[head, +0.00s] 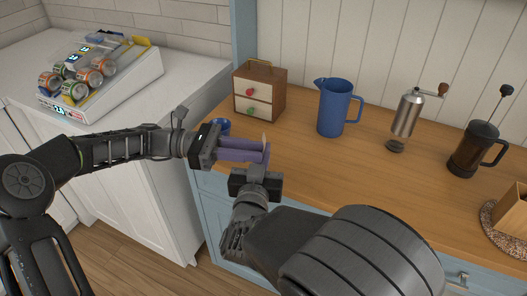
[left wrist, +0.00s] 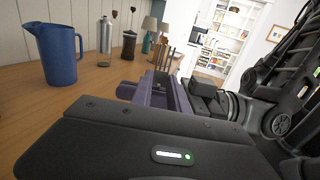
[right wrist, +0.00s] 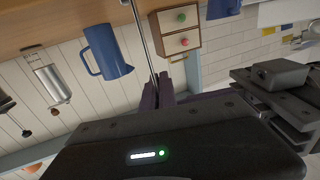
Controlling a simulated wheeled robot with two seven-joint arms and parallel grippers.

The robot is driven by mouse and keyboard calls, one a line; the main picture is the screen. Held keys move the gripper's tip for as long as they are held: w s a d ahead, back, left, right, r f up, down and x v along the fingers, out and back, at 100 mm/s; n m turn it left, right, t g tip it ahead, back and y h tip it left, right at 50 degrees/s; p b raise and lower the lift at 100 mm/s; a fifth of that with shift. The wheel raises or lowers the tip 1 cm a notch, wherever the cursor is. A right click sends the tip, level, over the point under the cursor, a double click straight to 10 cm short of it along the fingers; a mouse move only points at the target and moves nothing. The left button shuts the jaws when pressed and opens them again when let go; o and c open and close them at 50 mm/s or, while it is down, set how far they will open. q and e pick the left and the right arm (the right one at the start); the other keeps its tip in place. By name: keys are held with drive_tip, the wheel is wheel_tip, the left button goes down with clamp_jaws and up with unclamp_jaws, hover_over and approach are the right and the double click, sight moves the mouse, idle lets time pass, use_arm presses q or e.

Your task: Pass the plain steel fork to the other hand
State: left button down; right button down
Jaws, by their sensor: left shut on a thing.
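The steel fork shows as a thin rod (right wrist: 144,38) in the right wrist view, running from the top edge down to the purple fingers. In the head view only a small pale end (head: 264,139) stands up above the fingertips. My left gripper (head: 262,150) is shut on the fork over the counter's front edge. My right gripper (head: 258,168) comes from below, its fingers close against the left fingertips. It also shows in the left wrist view (left wrist: 180,92). The fork's lower part is hidden among the fingers, and whether the right jaws touch it is unclear.
A drawer box (head: 260,92), blue jug (head: 333,108), grinder (head: 404,115) and coffee press (head: 472,150) stand along the back of the wooden counter (head: 330,165). A blue cup (head: 222,125) is partly hidden behind my left gripper. A can rack (head: 120,98) is at left. The middle counter is clear.

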idle(0.3)
use_arm(q)
drive_tip(key=c, duration=1.2)
unclamp_jaws()
drive_tip(key=shift+a, duration=0.2)
drive_tip(key=a, duration=0.7)
drive_tip(key=shift+w, duration=0.3)
